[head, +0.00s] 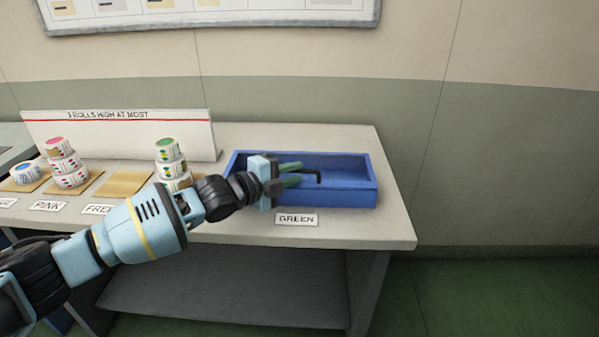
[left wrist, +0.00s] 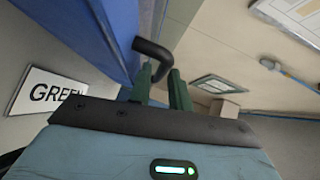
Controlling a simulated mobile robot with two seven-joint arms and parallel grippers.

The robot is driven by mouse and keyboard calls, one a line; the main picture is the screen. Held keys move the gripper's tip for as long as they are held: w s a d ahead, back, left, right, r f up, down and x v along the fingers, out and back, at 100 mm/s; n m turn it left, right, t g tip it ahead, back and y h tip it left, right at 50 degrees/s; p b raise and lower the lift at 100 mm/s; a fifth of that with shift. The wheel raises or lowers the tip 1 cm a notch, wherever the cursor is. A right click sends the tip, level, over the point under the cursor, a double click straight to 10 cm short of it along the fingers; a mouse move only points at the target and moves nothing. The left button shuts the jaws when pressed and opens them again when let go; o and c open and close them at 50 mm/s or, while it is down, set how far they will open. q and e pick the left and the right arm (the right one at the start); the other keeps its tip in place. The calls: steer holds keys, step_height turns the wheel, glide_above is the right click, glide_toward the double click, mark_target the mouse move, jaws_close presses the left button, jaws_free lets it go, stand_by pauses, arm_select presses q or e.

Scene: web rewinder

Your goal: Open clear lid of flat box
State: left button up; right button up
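The flat blue box (head: 343,194) sits at the right end of the table behind the GREEN label. Its blue wall also shows at the upper left of the left wrist view (left wrist: 110,25). A bent black handle (head: 317,172) stands over the box; it shows in the left wrist view (left wrist: 152,48) too. I cannot make out the clear lid sheet itself. My left gripper (head: 300,172) reaches over the box's left side. Its two green fingers (left wrist: 160,80) are close together with the handle's end between them, and appear shut on it. My right gripper is not in view.
The GREEN label (head: 297,220) lies in front of the box. Stacked rolls (head: 171,160) and (head: 65,165) stand on tan mats to the left, before a white board (head: 120,137). A wall rises behind the table; the floor at right is clear.

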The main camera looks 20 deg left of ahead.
arm_select(q)
steer(key=shift+x, duration=1.2)
jaws_close()
